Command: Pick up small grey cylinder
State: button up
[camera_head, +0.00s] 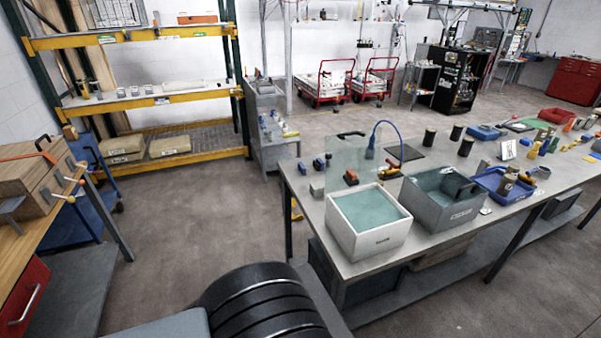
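Several short dark cylinders stand on the long workbench (309,213) at right: one dark grey cylinder (430,137), another behind it to its right (456,131), and a brownish one (465,147) in front. On the middle level of the yellow shelf rack at left there are small pale grey pieces, including one short piece (134,91); their shapes are too small to tell. I cannot tell which piece is the small grey cylinder. My gripper is not in view. A black ribbed part of mine fills the bottom middle.
A white-rimmed bin (395,236), a grey bin (450,214) and a blue tray (528,190) stand along the bench's near side. A clear upright panel (341,160) stands behind the white-rimmed bin. A wooden-topped table (60,215) is at left. Open floor (190,220) lies between.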

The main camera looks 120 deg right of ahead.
aim_at(506, 184)
jog(key=i, duration=0.45)
jog(key=z, duration=2.75)
jog(key=i, duration=2)
jog(key=z, duration=3.45)
jog(key=i, duration=1)
jog(key=u, duration=0.05)
